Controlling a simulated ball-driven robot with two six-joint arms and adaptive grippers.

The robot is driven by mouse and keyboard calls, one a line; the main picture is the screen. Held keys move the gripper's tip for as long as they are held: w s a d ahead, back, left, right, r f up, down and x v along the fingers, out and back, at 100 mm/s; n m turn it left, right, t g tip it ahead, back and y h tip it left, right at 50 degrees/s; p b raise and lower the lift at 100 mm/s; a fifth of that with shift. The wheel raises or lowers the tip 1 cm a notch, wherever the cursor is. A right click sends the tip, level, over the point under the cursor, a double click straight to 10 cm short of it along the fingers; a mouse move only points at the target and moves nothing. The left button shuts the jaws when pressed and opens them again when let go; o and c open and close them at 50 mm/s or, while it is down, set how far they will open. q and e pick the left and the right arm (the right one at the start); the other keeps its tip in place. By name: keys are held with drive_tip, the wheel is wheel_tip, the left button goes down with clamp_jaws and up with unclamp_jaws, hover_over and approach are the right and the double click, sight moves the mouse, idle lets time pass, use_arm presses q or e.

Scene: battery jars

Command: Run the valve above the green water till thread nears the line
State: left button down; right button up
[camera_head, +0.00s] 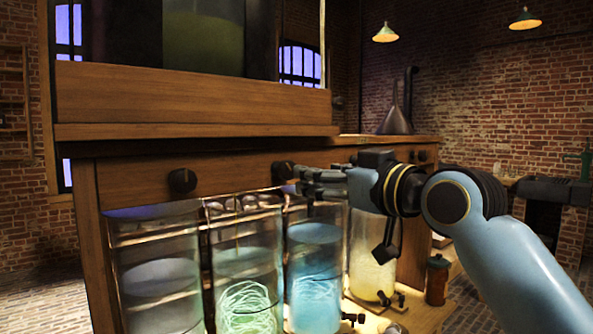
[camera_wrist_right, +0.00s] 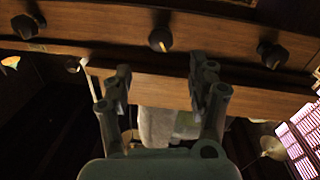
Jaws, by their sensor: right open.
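The green jar (camera_head: 247,275) is second from the left in the head view, with pale green coiled thread low in its water. A dark round valve knob (camera_head: 283,172) sits on the wooden panel just above and right of it. My right gripper (camera_head: 303,181) is open with its fingertips close to this knob. In the right wrist view my right gripper (camera_wrist_right: 162,78) has spread, empty fingers, and a knob (camera_wrist_right: 160,39) lies ahead between them. I cannot tell whether they touch. No fill line is clear on the jar. My left gripper is not in view.
A grey jar (camera_head: 160,285) stands left of the green one; a blue jar (camera_head: 314,280) and a yellowish jar (camera_head: 372,255) stand right. Other knobs (camera_head: 183,181) (camera_head: 421,156) line the panel. Small taps (camera_head: 352,318) stick out low in front. A wooden box front (camera_head: 190,97) rises above.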

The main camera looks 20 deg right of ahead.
sight(291, 169)
drive_tip(key=p+x, duration=0.1)
drive_tip(key=x, duration=0.7)
drive_tip(key=shift+f, duration=0.1)
drive_tip(key=shift+w+a, duration=0.25)
drive_tip(key=shift+w, duration=0.35)
drive_tip(key=c, duration=1.1)
drive_tip(key=shift+m+p, duration=0.8)
drive_tip(key=shift+p, duration=0.3)
drive_tip(key=shift+c, duration=0.2)
drive_tip(key=shift+r+m+p, duration=0.2)
drive_tip(key=shift+m+p, duration=0.9)
drive_tip(key=shift+p, duration=0.05)
drive_tip(key=shift+d+f+m+g+p, duration=0.15)
drive_tip(key=shift+m+g+p, duration=0.15)
drive_tip(key=shift+m+p, duration=1.15)
